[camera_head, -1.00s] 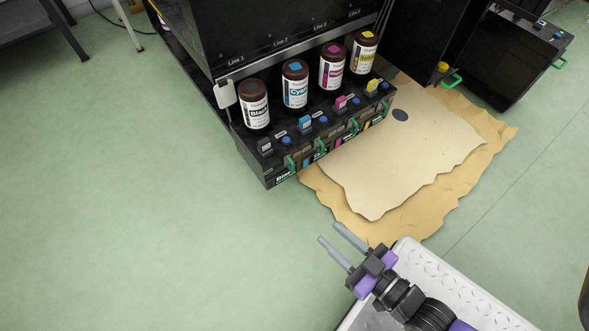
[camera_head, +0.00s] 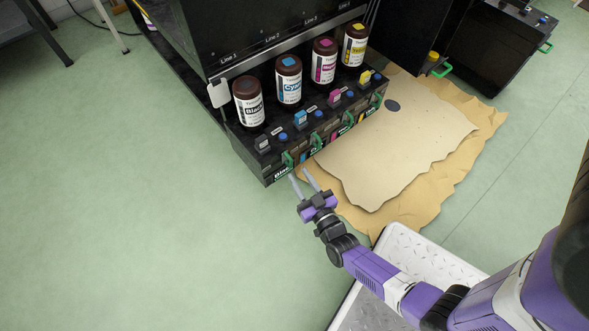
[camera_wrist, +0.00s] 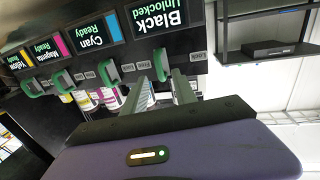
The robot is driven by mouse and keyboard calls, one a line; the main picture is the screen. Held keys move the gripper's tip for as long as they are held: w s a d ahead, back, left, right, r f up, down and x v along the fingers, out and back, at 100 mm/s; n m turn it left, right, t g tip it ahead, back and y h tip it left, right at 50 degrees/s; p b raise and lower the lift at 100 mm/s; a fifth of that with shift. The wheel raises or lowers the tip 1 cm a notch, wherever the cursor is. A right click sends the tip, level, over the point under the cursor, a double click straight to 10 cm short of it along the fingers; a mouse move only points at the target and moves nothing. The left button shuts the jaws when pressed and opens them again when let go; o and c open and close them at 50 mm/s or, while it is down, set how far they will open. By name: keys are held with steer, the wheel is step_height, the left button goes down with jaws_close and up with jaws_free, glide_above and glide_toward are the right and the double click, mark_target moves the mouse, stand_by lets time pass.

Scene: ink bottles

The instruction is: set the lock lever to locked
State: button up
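The black printer unit (camera_head: 262,172) has a row of green lock levers along its front. The lever under the Black line shows in the head view (camera_head: 288,159) and in the wrist view (camera_wrist: 153,67). The wrist view is upside down; there the Black display (camera_wrist: 157,15) reads "Unlocked", and small "Free" and "Lock" labels flank the lever. My gripper (camera_head: 298,174) is just in front of the Black lever. In the wrist view its two fingers (camera_wrist: 161,80) are apart, with the lever showing between their tips. I cannot tell whether they touch it.
The Cyan display (camera_wrist: 95,32) and Magenta display (camera_wrist: 48,47) read "Ready". Bottles stand above: black (camera_head: 248,104), cyan (camera_head: 289,82), magenta (camera_head: 323,62), yellow (camera_head: 354,46). Brown paper (camera_head: 450,170) lies on the floor at right. The green floor (camera_head: 130,220) at left is clear.

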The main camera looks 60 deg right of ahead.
mark_target(292, 165)
steer(key=shift+b+x, duration=0.5)
steer(key=shift+x, duration=1.45)
jaws_close()
